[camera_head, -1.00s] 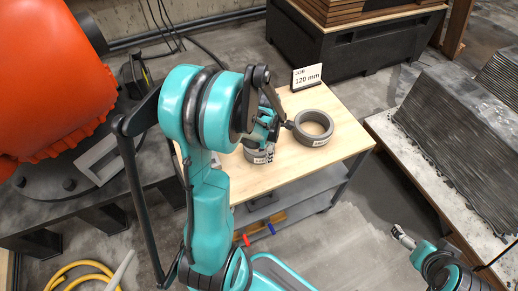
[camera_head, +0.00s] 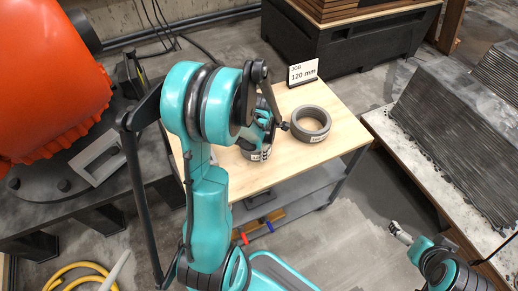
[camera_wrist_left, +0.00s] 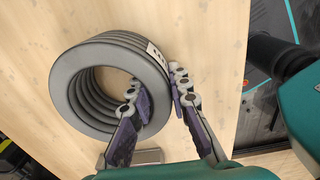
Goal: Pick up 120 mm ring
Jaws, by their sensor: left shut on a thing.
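My left gripper (camera_head: 262,140) is at a grey ring (camera_head: 256,154) on the wooden table, mostly hidden behind my arm. In the left wrist view this ring (camera_wrist_left: 62,88) is thick and ribbed, with a small white label. One finger of my left gripper (camera_wrist_left: 155,80) is inside its hole and the other outside, so the jaws are shut on its wall. A second grey ring (camera_head: 300,133) lies to the right, apart from the gripper. A job card (camera_head: 303,72) reads 120 mm; the ring labels are too small to read. My right gripper (camera_head: 399,232) is away at lower right, its jaws unclear.
The wooden table (camera_head: 345,135) has free room at its right front and a lower shelf with coloured tools (camera_head: 262,230). A large orange drum (camera_head: 45,75) stands left. A grey layered concrete block (camera_head: 460,140) is at right. A black crate (camera_head: 350,50) is behind.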

